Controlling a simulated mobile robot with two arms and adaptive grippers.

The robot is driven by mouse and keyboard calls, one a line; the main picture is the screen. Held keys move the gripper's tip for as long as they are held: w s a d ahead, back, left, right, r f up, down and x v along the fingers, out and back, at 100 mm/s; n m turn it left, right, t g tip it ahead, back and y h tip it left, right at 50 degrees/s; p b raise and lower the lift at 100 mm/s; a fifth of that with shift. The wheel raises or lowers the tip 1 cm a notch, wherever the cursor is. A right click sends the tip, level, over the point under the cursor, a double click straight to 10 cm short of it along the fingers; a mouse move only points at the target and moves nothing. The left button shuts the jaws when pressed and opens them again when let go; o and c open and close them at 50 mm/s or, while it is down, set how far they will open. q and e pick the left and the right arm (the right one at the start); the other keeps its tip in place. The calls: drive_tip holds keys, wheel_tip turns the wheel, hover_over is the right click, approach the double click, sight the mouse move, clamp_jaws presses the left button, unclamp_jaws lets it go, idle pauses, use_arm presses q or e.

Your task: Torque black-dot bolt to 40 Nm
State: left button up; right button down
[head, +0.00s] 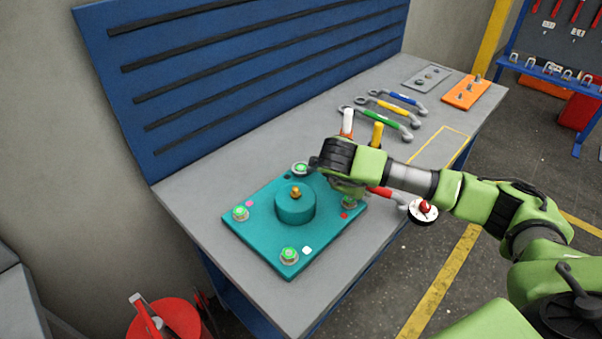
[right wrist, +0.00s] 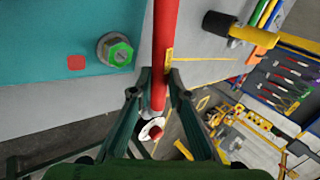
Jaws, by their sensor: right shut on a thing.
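The teal plate (head: 262,234) lies on the bench with a bolt at each corner. The tool's working end is hidden by my arm in the head view. The red-marked bolt (right wrist: 115,50) is left of the handle in the wrist view. My left gripper is not in view.
White-handled (head: 347,122) and yellow-handled (head: 377,133) tools stand just behind my right wrist. Green (head: 388,119), yellow and blue wrenches lie farther back. An orange plate (head: 466,92) and grey plate (head: 427,77) are at the far end.

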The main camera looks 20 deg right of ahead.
drive_tip(key=shift+w+d+r, duration=0.15)
drive_tip(key=shift+r+p, duration=1)
drive_tip(key=shift+r, duration=1.05)
drive_tip(key=shift+r+p, duration=0.65)
drive_tip(key=shift+r, duration=0.85)
